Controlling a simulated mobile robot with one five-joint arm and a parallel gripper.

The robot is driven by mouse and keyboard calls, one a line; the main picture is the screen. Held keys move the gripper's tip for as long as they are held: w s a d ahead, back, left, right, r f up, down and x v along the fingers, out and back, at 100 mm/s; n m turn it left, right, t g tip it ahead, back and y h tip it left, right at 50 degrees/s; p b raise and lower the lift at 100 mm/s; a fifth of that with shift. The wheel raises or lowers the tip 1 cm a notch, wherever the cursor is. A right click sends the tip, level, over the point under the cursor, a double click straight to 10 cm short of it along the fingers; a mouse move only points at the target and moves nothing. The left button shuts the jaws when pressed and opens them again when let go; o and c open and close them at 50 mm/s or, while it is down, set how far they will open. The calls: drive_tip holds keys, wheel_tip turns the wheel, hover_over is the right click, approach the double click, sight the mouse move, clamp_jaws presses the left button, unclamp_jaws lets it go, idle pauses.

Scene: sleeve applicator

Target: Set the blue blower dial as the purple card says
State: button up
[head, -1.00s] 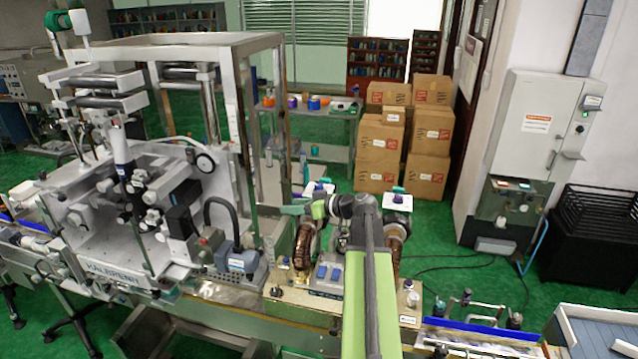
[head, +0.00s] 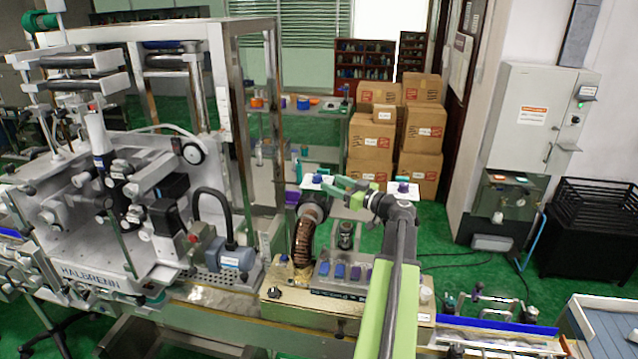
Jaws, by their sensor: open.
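Two small blue-purple knobs on white plates stand at the tops of the blower units, a left dial (head: 317,179) and a right dial (head: 403,187). My green gripper (head: 331,187) is open and empty. It points left, with its fingertips close to the left dial in the picture; I cannot tell whether they touch it. A purple card (head: 357,273) stands at the right of a short row of blue and purple cards on the machine bed; its writing is too small to read. My arm hides part of the right blower.
A large framed machine (head: 110,220) fills the left. A ribbed brown hose (head: 303,240) rises below the left dial. Stacked cardboard boxes (head: 377,135) and a grey cabinet (head: 530,120) stand behind. Green floor is open between the bed and the boxes.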

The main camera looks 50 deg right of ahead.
sight(321, 177)
drive_tip(key=w, duration=0.7)
drive_tip(key=shift+w+a, duration=0.15)
drive_tip(key=shift+w, duration=0.15)
drive_tip(key=shift+r, duration=0.1)
drive_tip(key=shift+c, duration=0.4)
clamp_jaws()
